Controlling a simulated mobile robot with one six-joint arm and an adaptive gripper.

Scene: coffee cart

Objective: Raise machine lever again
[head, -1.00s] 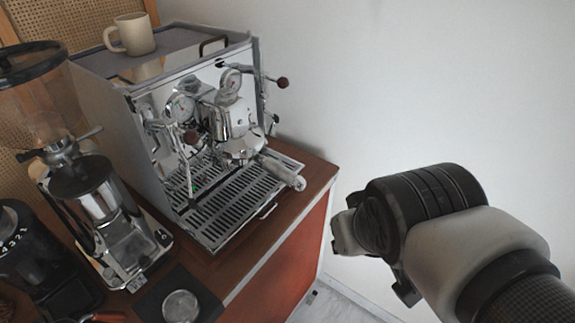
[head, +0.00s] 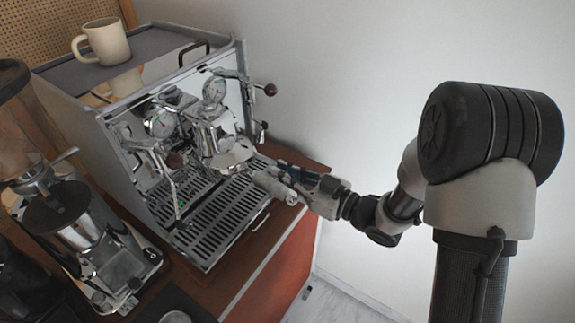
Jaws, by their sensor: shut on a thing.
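The silver espresso machine (head: 205,148) stands on the wooden counter, with its group head (head: 222,150) at the front. A pale, thick handle (head: 276,186) sticks out from below the group head towards the right. My gripper (head: 284,169) reaches in from the right, at the right side of the group head. Its dark fingers lie close behind and above the pale handle. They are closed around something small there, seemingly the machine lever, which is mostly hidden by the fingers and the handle.
A beige mug (head: 106,42) stands on the machine's top. Steam arms with dark knobs (head: 270,90) flank the group head. The slotted drip tray (head: 222,212) lies below. A grinder (head: 82,232) stands at the left. The wall side is free.

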